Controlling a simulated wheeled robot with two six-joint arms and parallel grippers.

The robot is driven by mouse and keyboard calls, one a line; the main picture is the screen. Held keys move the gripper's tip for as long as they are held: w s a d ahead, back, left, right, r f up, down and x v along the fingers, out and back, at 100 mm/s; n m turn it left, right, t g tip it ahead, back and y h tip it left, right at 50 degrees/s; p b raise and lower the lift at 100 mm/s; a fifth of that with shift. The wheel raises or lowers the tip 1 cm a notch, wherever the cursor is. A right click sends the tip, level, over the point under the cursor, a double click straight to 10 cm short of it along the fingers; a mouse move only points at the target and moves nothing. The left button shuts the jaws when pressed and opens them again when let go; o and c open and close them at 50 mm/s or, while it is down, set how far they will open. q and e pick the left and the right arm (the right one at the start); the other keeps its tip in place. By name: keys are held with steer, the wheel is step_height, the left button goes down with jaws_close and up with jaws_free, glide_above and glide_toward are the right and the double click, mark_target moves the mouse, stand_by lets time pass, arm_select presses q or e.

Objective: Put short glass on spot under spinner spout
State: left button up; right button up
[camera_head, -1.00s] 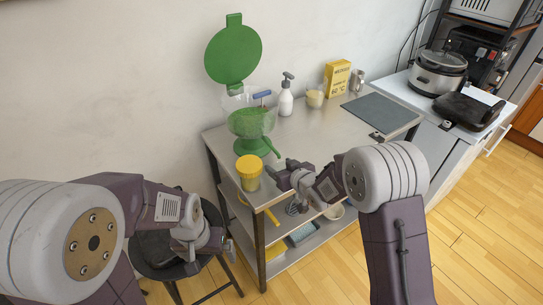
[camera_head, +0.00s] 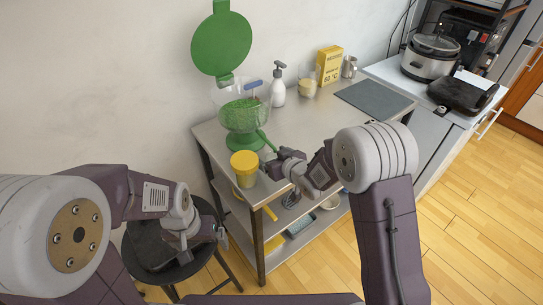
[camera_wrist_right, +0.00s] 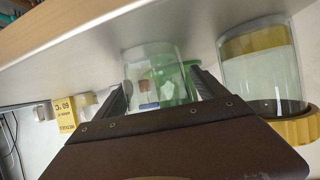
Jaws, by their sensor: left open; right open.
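The green spinner (camera_head: 243,118) with its raised round lid (camera_head: 221,45) stands at the table's left end. Its green spout (camera_head: 264,141) points toward the front edge. My right gripper (camera_head: 272,164) is low over the tabletop just in front of the spout, beside the yellow-lidded jar (camera_head: 245,168). In the right wrist view, a clear short glass (camera_wrist_right: 152,72) stands between the open fingers of the right gripper (camera_wrist_right: 162,95); contact cannot be told. The glass is hidden in the head view. My left gripper (camera_head: 218,234) is open and empty near the black stool.
The yellow-lidded jar also shows in the right wrist view (camera_wrist_right: 262,65), close beside the gripper. A soap bottle (camera_head: 278,90), a cup (camera_head: 307,88) and a yellow box (camera_head: 330,65) stand at the back. The metal tabletop (camera_head: 310,125) is clear in the middle.

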steer(key=shift+s+d+r, duration=0.15)
steer(key=shift+r, duration=0.1)
steer(key=shift+r+p, duration=0.35)
steer(key=shift+p, duration=0.05)
steer(key=shift+s+d, duration=0.15)
steer(key=shift+s, duration=0.1)
steer(key=v, duration=1.1)
